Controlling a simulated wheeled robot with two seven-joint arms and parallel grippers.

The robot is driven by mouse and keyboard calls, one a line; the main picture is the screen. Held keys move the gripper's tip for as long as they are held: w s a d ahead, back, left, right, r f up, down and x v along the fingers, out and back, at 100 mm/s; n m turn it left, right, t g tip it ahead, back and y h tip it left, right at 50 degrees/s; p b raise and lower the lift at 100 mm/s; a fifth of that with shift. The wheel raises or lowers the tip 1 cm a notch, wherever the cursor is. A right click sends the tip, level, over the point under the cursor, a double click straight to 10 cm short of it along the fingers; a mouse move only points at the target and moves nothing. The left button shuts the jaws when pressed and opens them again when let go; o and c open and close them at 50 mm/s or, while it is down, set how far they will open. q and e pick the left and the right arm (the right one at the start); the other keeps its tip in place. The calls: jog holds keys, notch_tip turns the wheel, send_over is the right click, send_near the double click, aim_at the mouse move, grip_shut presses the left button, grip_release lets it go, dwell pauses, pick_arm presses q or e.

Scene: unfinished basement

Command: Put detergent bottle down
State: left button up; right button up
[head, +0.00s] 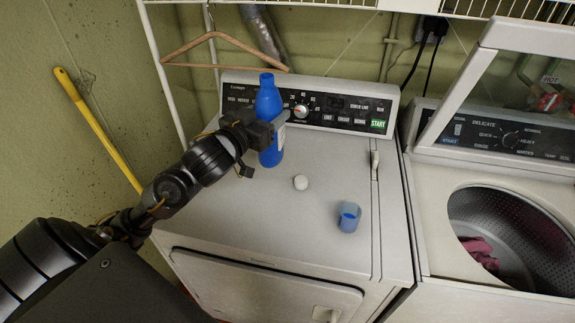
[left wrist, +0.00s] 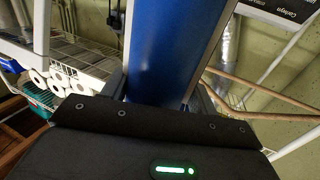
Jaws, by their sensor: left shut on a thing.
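A blue detergent bottle (head: 268,100) stands upright at the back of the white dryer top (head: 235,215), in front of its control panel. My left gripper (head: 272,128) is shut on the bottle around its middle. In the left wrist view the blue bottle (left wrist: 170,50) fills the space between the fingers. Whether the bottle's base touches the dryer top is hard to tell. My right gripper does not show.
An open washer (head: 430,195) with reddish cloth (head: 480,250) in its drum stands at the right, lid raised. A wooden hanger (head: 215,48) hangs behind the dryer. A yellow pole (head: 95,125) leans at the left wall. The dryer top's front left is clear.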

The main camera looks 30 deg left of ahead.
pick_arm(q)
jog(key=w+a+f+p, duration=0.2)
jog(key=w+a+f, duration=0.6)
jog(key=a, duration=0.3)
jog(key=shift+a+f, duration=0.15)
jog(key=shift+f, duration=0.45)
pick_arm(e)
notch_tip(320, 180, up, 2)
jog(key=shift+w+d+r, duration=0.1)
pick_arm(q)
notch_tip(320, 180, down, 4)
jog(key=shift+a+r+p, duration=0.15)
jog(key=shift+r+p, duration=0.05)
jog(key=shift+p, duration=0.55)
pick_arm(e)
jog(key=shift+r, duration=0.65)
